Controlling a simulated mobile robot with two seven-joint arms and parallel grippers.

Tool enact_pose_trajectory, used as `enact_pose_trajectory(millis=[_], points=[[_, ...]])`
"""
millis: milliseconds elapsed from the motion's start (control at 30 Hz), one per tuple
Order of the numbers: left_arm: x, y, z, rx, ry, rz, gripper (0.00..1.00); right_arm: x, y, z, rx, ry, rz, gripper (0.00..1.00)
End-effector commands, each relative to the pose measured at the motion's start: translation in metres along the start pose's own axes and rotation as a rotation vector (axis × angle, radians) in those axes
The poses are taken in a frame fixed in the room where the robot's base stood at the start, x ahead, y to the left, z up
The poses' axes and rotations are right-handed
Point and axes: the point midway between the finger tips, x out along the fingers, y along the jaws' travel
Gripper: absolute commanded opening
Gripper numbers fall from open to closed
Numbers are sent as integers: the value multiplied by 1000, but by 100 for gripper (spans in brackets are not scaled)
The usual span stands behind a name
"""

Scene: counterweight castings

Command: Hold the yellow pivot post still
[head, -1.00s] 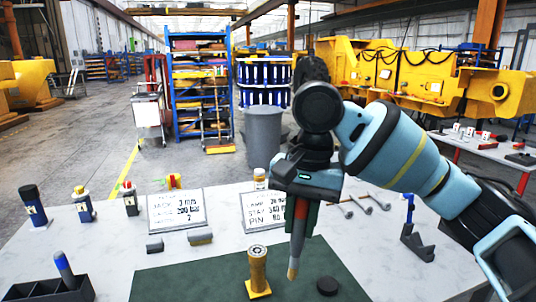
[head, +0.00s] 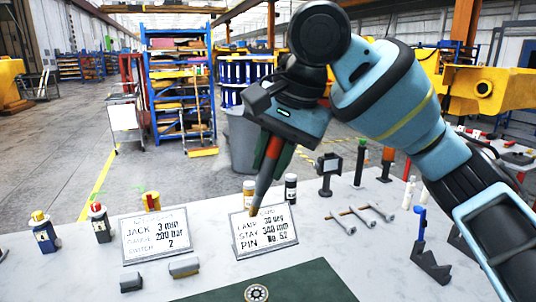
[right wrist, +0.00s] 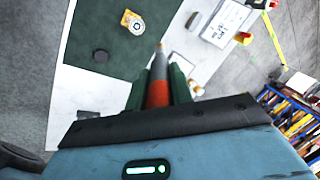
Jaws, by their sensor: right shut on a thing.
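The yellow pivot post shows at the bottom edge of the head view, where only its round top (head: 257,293) is in frame. In the right wrist view the post (right wrist: 133,22) stands on the green mat (right wrist: 112,40), seen from above with its yellow base. My right gripper (head: 277,158) is shut on a grey rod-shaped tool with a red band and a pale brown tip (head: 262,185). The tool (right wrist: 159,68) also shows between the green fingers in the right wrist view. The gripper is apart from the post and above the table. My left gripper is not in view.
Two lettered signs (head: 157,238) stand on the pale table, with grey blocks (head: 184,267) before one.

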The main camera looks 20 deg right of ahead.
Motion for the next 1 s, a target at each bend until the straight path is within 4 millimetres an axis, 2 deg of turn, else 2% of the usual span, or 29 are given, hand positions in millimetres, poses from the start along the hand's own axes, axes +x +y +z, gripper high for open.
enact_pose_trajectory(millis=[600,967,1000], points=[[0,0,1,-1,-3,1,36,44,16,4,0,0,3,0],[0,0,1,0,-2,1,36,47,17,4,0,0,1,0],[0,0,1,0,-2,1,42,47,17,4,0,0,1,0]])
